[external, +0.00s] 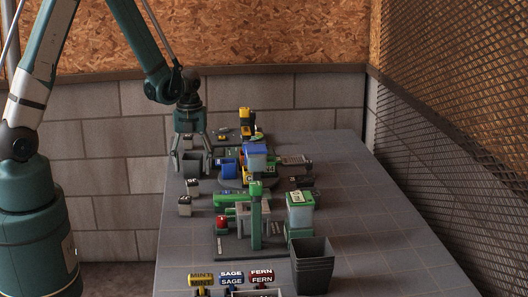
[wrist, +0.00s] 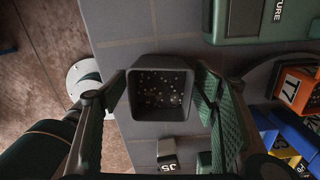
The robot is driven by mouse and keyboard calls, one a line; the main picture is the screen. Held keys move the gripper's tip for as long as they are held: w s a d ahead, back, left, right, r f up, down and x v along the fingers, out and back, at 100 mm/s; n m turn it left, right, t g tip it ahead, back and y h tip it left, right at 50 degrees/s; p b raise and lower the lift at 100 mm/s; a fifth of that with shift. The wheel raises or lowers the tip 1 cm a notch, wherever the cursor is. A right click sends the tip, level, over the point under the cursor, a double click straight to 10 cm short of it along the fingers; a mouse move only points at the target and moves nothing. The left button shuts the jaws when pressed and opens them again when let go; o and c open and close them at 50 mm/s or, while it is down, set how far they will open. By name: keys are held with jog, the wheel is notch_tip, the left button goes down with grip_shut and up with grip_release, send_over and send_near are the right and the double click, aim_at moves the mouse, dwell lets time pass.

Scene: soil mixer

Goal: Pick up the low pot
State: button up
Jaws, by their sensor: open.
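A small dark square pot (wrist: 160,72) with speckled soil in it stands upright on the grey table. My gripper (wrist: 161,92) is open above it, with one finger on each side of the pot in the wrist view. The left finger is close to the pot's left wall and the right finger close to its right wall; I cannot tell whether they touch. In the external view my gripper (external: 192,158) points down at the table's far left edge, around the pot (external: 193,164), which its fingers partly hide.
Small labelled cubes (external: 185,205) stand near the left edge. A green mixer machine (external: 256,215) fills the middle. A taller dark pot stack (external: 312,266) and labelled blocks (external: 231,278) are at the front. The table's right side is clear.

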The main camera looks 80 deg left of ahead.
jog(key=shift+c, duration=0.3)
jog(key=c, duration=1)
jog(key=shift+r, duration=0.2)
jog(key=shift+r+p, duration=1.05)
jog(key=shift+r, duration=3.75)
